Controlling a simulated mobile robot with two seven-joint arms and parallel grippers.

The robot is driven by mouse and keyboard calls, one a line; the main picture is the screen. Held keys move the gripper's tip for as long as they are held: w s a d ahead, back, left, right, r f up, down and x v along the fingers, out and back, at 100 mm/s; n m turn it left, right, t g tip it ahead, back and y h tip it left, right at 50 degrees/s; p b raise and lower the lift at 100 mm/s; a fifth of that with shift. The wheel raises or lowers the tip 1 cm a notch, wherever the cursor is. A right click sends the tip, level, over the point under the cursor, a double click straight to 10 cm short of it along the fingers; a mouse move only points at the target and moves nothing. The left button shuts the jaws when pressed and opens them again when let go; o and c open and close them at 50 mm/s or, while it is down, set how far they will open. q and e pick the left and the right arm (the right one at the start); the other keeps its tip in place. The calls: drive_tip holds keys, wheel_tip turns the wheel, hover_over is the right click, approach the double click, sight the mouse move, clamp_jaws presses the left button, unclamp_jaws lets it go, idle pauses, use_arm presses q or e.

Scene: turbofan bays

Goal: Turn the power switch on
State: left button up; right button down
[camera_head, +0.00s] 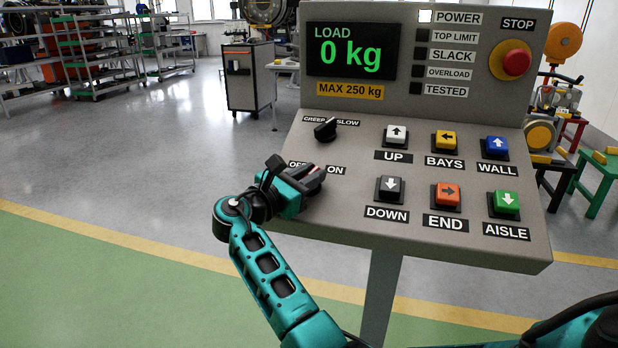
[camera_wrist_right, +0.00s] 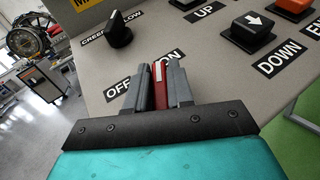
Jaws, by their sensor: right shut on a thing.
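The power switch is a red knob with a white mark, seen in the right wrist view (camera_wrist_right: 159,82) between the OFF label (camera_wrist_right: 118,89) and the ON label (camera_wrist_right: 172,57). Its white-marked end appears to point toward the ON side. My right gripper (camera_head: 312,178) is shut on this knob, with one dark finger on each side of it in the right wrist view (camera_wrist_right: 160,88). The fingers hide much of the knob and part of the labels. The POWER lamp (camera_head: 425,17) is lit white, and the display (camera_head: 351,51) reads 0 kg. My left gripper is not in view.
A black CREEP/SLOW knob (camera_head: 325,129) sits just above the switch. Several push buttons, such as UP (camera_head: 396,134) and DOWN (camera_head: 390,187), lie to the right. A red STOP button (camera_head: 515,60) is at the upper right. Open floor lies left of the panel.

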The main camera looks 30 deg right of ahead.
drive_tip(key=shift+m+g, duration=0.8)
drive_tip(key=shift+g, duration=0.2)
drive_tip(key=shift+m+g, duration=0.3)
drive_tip(key=c, duration=1.1)
unclamp_jaws()
drive_tip(key=a, duration=0.4)
drive_tip(key=s+a, duration=0.1)
drive_tip(key=a, duration=0.7)
drive_tip(key=shift+s+a, duration=0.3)
drive_tip(key=shift+a, duration=0.1)
